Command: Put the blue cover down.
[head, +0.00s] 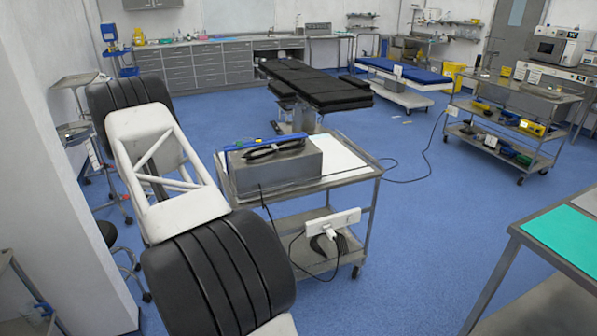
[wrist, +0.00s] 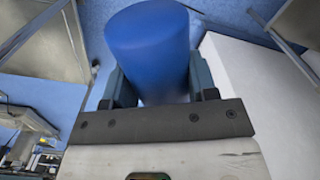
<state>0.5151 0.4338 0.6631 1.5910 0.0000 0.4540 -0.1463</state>
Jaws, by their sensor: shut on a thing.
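The blue cover (wrist: 148,35) is a smooth, rounded blue piece at the top middle of the wrist view. My gripper (wrist: 158,80) has a dark finger on each side of it and is shut on it. The cover's lower end is hidden between the fingers and behind the dark gripper plate. In the head view my arm's links fill the left side, but I cannot make out the gripper there.
A wheeled cart (head: 370,168) carries a metal box (head: 275,172) with black cable and a narrow blue item on top. A table with a green sheet (head: 568,238) stands at the right. A shelf cart (head: 515,105) is farther back. Blue floor between them is open.

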